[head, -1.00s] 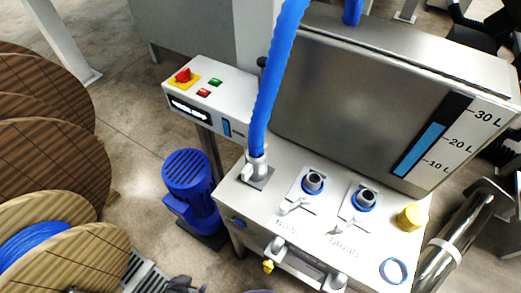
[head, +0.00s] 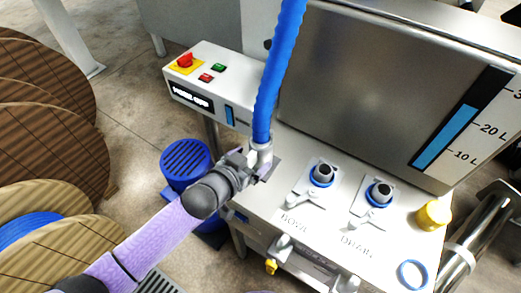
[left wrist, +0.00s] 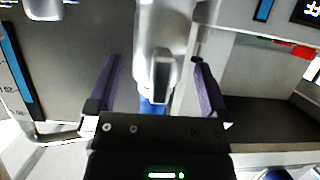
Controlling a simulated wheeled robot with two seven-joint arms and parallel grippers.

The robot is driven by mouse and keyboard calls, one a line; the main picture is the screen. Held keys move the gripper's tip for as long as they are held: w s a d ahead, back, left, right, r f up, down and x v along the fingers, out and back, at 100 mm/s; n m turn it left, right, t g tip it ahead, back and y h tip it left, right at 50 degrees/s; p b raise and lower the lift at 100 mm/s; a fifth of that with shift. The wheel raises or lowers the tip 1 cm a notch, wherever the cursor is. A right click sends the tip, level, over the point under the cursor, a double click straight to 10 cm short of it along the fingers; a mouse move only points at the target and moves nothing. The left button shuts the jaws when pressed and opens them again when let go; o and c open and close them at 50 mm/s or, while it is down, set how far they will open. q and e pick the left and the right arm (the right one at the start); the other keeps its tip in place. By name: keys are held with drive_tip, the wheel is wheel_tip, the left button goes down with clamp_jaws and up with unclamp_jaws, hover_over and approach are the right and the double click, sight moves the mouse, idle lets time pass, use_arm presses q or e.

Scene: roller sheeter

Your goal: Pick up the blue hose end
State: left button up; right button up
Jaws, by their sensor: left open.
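The blue hose (head: 277,75) hangs down from above, and its grey metal end coupling (head: 261,158) sits on the left port of the machine's metal top. My left gripper (head: 257,168) reaches in from the left at the coupling, with its jaws open. In the left wrist view the fingers (left wrist: 156,85) stand apart on either side of the pale coupling (left wrist: 160,45). A bit of blue (left wrist: 152,107) shows below it. I cannot tell whether either finger touches the coupling. My right gripper is not in view.
Two capped ports with levers, left (head: 322,175) and right (head: 379,193), stand right of the hose. A yellow cap (head: 433,215) and a blue ring (head: 413,274) lie farther right. A blue motor (head: 187,163) and wooden cable reels (head: 50,120) are at left.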

sight(263, 125)
use_arm(q)
drive_tip(key=shift+x, duration=1.15)
drive_tip(key=shift+s+a, duration=0.1)
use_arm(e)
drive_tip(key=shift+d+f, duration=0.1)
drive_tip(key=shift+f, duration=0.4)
use_arm(q)
clamp_jaws()
wheel_tip(263, 125, up, 9)
drive_tip(key=p, duration=0.4)
drive_tip(key=shift+r, duration=0.6)
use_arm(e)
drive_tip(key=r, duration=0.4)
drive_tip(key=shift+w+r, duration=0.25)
